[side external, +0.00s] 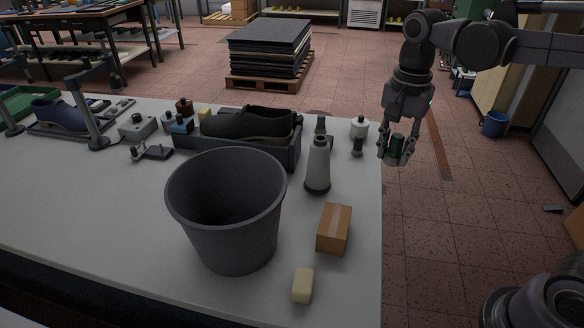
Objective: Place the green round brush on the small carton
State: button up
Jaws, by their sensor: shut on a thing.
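My gripper (396,152) hangs at the upper right, past the right edge of the table in this view, pointing down. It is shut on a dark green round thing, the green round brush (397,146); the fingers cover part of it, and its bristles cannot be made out. The small carton (333,229) is a brown box with a lighter tape strip, lying on the table near its right edge. My gripper is above and beyond the carton, well apart from it.
A large grey bin (228,210) stands left of the carton. A grey cone-shaped spool (318,165) stands behind the carton, and a pale yellow block (302,285) lies in front. Small bottles (359,128) stand near the back right edge.

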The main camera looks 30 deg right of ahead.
jog(key=shift+s+a+r, duration=0.1)
jog(key=shift+s+a, duration=0.25)
jog(key=shift+a, duration=0.15)
send_over(334, 221)
notch_tip(334, 221, down, 7)
jog(key=shift+d+r, duration=0.1)
jog(key=shift+r, duration=0.05)
jog(key=shift+f, duration=2.1)
jog(key=o, duration=1.1)
jog(key=shift+f, duration=0.1)
